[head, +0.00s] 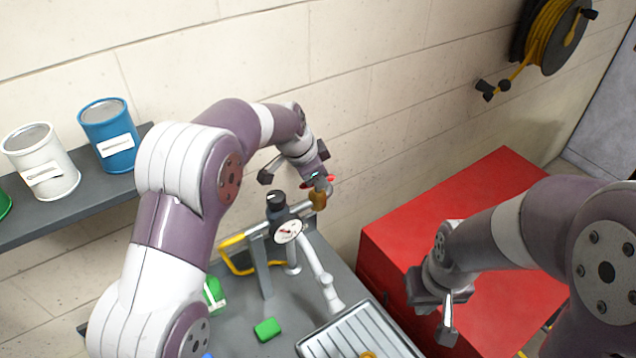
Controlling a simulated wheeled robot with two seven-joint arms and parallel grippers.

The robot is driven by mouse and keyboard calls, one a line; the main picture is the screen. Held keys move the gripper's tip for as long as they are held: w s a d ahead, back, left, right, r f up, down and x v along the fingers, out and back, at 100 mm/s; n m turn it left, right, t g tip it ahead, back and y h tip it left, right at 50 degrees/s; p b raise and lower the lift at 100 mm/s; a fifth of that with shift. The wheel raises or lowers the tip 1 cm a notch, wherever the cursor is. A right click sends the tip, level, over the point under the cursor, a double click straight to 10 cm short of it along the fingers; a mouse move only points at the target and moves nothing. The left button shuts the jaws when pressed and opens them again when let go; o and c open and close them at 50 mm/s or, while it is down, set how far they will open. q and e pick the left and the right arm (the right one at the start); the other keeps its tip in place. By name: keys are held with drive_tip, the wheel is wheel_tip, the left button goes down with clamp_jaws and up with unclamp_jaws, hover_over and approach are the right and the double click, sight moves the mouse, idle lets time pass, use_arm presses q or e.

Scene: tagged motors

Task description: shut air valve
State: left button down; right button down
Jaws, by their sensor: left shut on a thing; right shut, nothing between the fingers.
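The air valve has a brass body (318,199) on a pipe by the back wall, and bits of its red handle (331,179) show at the fingers. My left gripper (318,181) reaches down from above and is shut on the red handle. The fingers hide most of the handle, so its exact angle is hard to tell. A pressure gauge (288,231) and a black knob (275,200) are just left of the valve. My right gripper (447,330) is shut and empty, over the area in front of the red cabinet.
A grey bench (235,325) carries the pipework, a green block (267,329) and a ribbed tray (340,335). A red cabinet (400,235) stands to the right. Paint cans, one blue (108,137) and one white (40,163), stand on a left shelf. A hose reel (548,35) hangs on the wall.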

use_arm(q)
drive_tip(key=shift+a+f+m+g+h+b, duration=0.1)
drive_tip(key=shift+f+m+g+h+b, duration=0.2)
drive_tip(key=shift+m+b, duration=0.6)
drive_tip(key=shift+r+m+b, duration=0.2)
drive_tip(key=shift+m+b, duration=0.1)
drive_tip(key=shift+m, duration=0.1)
drive_tip(key=shift+r+m+g, duration=0.2)
drive_tip(key=shift+m+g, duration=0.1)
drive_tip(key=shift+m, duration=0.1)
drive_tip(key=m+p, duration=0.1)
drive_tip(key=p, duration=0.2)
drive_tip(key=m+g+p, duration=0.1)
drive_tip(key=m+p, duration=0.1)
drive_tip(key=p, duration=0.1)
drive_tip(key=m+h+p, duration=0.1)
drive_tip(key=p, duration=0.2)
drive_tip(key=shift+w+a+r+g, duration=0.1)
drive_tip(key=shift+r+g, duration=0.2)
drive_tip(key=shift+g, duration=0.1)
drive_tip(key=shift+f+m+p, duration=0.25)
drive_tip(key=shift+m+p, duration=0.25)
drive_tip(key=shift+p, duration=0.35)
use_arm(e)
wheel_tip(320, 180, up, 7)
